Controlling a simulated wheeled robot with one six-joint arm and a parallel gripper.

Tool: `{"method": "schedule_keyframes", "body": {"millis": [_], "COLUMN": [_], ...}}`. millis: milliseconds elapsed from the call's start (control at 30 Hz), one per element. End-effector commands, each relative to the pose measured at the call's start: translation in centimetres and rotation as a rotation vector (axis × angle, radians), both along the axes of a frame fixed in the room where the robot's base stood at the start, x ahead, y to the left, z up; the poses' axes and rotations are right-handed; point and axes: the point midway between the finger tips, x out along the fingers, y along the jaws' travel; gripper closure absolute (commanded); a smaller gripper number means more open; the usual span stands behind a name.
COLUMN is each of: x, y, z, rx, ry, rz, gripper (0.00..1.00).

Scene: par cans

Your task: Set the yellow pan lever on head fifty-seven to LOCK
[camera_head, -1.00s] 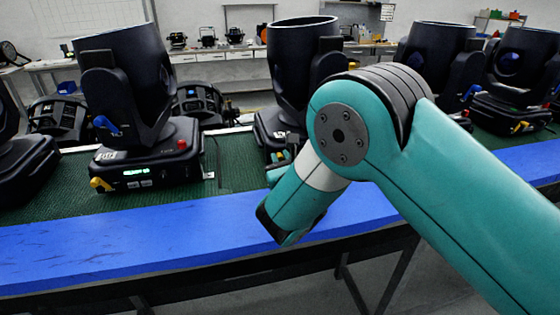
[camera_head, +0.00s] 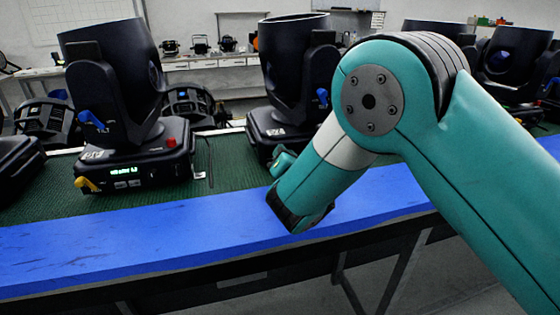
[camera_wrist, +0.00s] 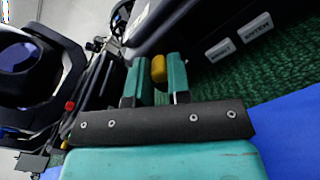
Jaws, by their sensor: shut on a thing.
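In the wrist view, a yellow lever (camera_wrist: 158,66) stands between the two teal fingers of my gripper (camera_wrist: 157,76), which is shut on it. The lever sits at the edge of the dark base (camera_wrist: 195,25) of a moving head, beside light buttons with printing. In the head view my gripper (camera_head: 283,161) is at the front of the middle moving head (camera_head: 290,70). My forearm hides much of that base's front, and the lever there is out of sight. The head's number and any LOCK mark cannot be read.
Another moving head (camera_head: 115,80), with a lit green display, a yellow lever (camera_head: 88,184) and a blue lever (camera_head: 92,120), stands to the left. More heads (camera_head: 510,65) stand to the right. A blue bench edge (camera_head: 150,230) runs along the front of the green mat (camera_head: 230,170).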

Motion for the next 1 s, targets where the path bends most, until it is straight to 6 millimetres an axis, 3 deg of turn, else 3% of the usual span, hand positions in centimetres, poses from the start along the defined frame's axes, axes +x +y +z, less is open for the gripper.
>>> {"method": "schedule_keyframes", "body": {"millis": [400,967,1000], "x": [0.13,0.15,0.14], "y": [-0.55,-0.65,-0.65], "z": [-0.39,-0.39,-0.39], "rx": [0.182,0.207,0.207], "ry": [0.054,0.063,0.063], "rz": [-0.001,-0.001,-0.001], "gripper": [1.0,1.0,0.73]}}
